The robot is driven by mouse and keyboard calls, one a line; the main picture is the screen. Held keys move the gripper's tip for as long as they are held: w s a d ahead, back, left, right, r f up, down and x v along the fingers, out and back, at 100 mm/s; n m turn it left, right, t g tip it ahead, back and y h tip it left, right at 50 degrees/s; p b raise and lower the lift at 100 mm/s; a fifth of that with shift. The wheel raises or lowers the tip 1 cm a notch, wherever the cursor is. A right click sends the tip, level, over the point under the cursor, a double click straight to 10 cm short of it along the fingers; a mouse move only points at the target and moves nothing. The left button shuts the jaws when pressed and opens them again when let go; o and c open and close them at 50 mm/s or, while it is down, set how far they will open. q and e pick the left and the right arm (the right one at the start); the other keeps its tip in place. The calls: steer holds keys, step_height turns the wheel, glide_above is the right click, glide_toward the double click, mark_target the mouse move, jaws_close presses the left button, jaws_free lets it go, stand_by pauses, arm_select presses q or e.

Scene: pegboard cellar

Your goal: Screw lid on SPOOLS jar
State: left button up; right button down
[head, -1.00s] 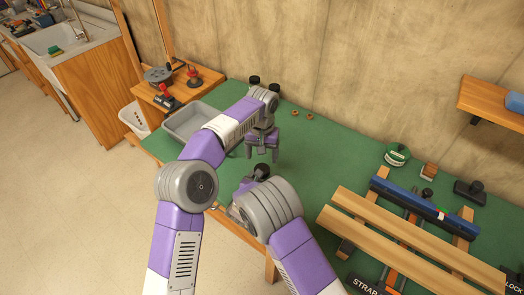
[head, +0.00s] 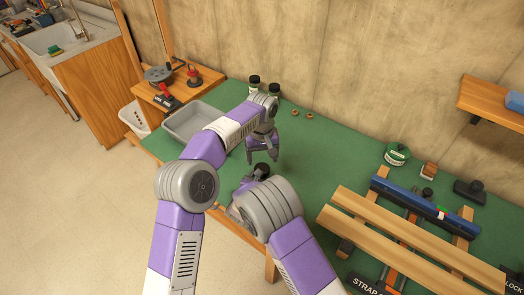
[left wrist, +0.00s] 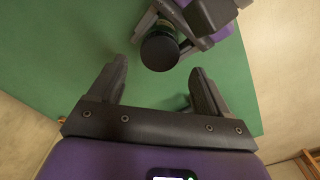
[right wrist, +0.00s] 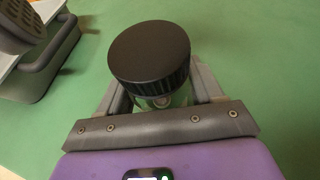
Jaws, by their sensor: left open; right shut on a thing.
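My right gripper (right wrist: 158,88) is shut on a clear jar (right wrist: 168,101), which stands between its fingers in the right wrist view. A black, ribbed lid (right wrist: 150,52) sits on top of the jar; how tightly it is on I cannot tell. The lid also shows in the head view (head: 262,169) and in the left wrist view (left wrist: 159,53). No SPOOLS label can be read. My left gripper (head: 263,154) is open and empty above the lid. In the left wrist view the lid lies just beyond and between the left fingertips (left wrist: 158,67), apart from them.
Two dark-lidded jars (head: 254,82) stand at the back behind my left arm. A grey tray (head: 190,122) is at the left of the green bench (head: 325,150). Small brown rings (head: 309,115), a green-labelled tin (head: 397,154) and clamped boards (head: 400,235) lie to the right.

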mark_target(262, 168)
arm_select(q)
step_height(262, 168, down, 5)
steer(key=shift+f, duration=0.1)
stand_by(0.3)
steer(key=c, duration=1.1)
steer(key=m, duration=0.8)
steer(key=shift+m, duration=0.3)
steer(key=o, duration=1.2)
